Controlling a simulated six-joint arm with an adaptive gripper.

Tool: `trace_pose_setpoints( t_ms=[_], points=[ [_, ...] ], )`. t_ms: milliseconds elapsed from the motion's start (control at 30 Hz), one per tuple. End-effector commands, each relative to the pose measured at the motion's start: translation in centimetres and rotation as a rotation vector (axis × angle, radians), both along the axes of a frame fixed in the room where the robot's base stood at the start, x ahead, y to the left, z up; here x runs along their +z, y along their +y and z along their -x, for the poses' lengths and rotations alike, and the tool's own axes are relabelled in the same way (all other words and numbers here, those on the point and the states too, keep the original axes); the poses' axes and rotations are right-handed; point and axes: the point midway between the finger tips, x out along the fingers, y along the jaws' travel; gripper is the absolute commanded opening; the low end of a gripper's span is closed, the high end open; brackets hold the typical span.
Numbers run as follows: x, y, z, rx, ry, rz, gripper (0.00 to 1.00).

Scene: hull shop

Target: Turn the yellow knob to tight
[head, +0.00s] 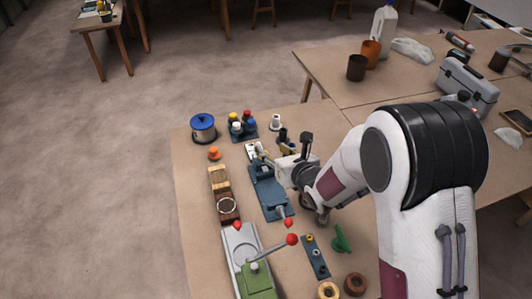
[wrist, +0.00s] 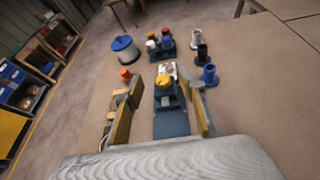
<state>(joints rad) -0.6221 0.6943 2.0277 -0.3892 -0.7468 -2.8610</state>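The yellow knob (wrist: 163,80) shows in the wrist view on top of a blue-grey fixture (wrist: 170,124). A grey part sits just in front of the knob. My gripper (wrist: 165,88) is open, with one finger on each side of the knob and a gap to it on both sides. In the head view my gripper (head: 264,156) is over the far end of the blue-grey fixture (head: 270,195). I cannot make out the knob clearly there.
Wooden blocks (head: 219,180) and a red-handled lever device (head: 250,262) lie left and nearer. Dark and blue cylinders (wrist: 208,74) stand at right.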

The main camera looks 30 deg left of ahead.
Motion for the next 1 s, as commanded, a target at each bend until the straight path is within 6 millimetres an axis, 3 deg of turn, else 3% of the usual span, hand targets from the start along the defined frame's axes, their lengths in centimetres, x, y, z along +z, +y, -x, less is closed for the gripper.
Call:
trace_pose_setpoints(
  t_ms=[1000],
  points=[
    [-3.1, -1.1, 0.8, -0.478, 0.839, -0.636, 0.4]
  ],
)
